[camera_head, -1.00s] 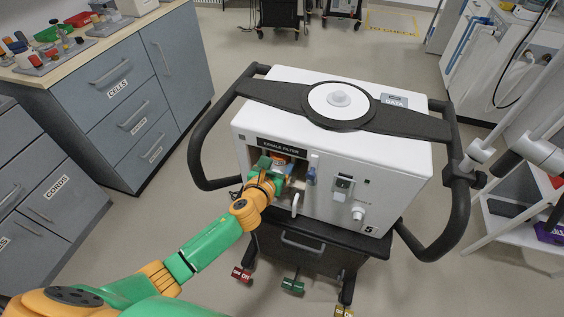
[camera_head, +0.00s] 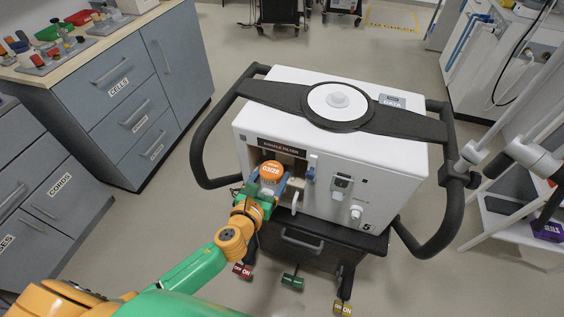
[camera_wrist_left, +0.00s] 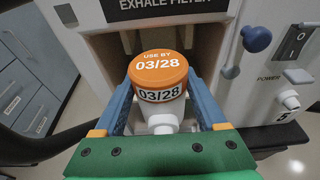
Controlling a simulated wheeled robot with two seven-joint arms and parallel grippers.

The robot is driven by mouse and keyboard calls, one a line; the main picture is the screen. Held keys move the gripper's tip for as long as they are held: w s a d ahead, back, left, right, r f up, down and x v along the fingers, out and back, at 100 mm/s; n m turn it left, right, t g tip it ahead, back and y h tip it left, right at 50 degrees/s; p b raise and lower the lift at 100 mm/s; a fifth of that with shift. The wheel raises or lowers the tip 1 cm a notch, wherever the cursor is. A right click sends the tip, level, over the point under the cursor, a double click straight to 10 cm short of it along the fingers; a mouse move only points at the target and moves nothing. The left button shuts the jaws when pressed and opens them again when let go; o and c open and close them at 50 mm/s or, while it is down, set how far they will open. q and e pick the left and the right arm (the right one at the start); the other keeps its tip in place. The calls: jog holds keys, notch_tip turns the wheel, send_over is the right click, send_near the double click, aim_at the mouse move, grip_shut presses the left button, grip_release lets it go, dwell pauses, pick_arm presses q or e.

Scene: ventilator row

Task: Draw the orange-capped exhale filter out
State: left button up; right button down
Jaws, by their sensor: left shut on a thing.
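The exhale filter (camera_head: 271,171) has an orange cap marked "03/28". In the left wrist view the filter (camera_wrist_left: 157,78) shows its orange cap, a label band and a white lower body. My left gripper (camera_head: 268,187) is shut on it, with one blue finger on each side in the left wrist view (camera_wrist_left: 160,105). The filter is upright in front of the open bay (camera_wrist_left: 153,50) under the "EXHALE FILTER" sign on the white ventilator (camera_head: 330,120). Whether its lower end is clear of the bay is hard to tell. My right gripper is not in view.
A blue knob (camera_wrist_left: 257,39) and a white lever stand just right of the bay. A black handle rail (camera_head: 200,150) curves around the ventilator's left side. Grey drawer cabinets (camera_head: 120,100) stand at the left, with open floor between.

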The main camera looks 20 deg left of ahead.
aim_at(267, 186)
pick_arm(q)
jog(key=shift+f+v, duration=0.25)
jog(key=shift+v, duration=0.75)
jog(key=shift+f+v, duration=0.2)
jog(key=shift+v, duration=0.8)
jog(key=shift+f+v, duration=0.25)
jog(key=shift+v, duration=0.7)
jog(key=shift+s, duration=0.2)
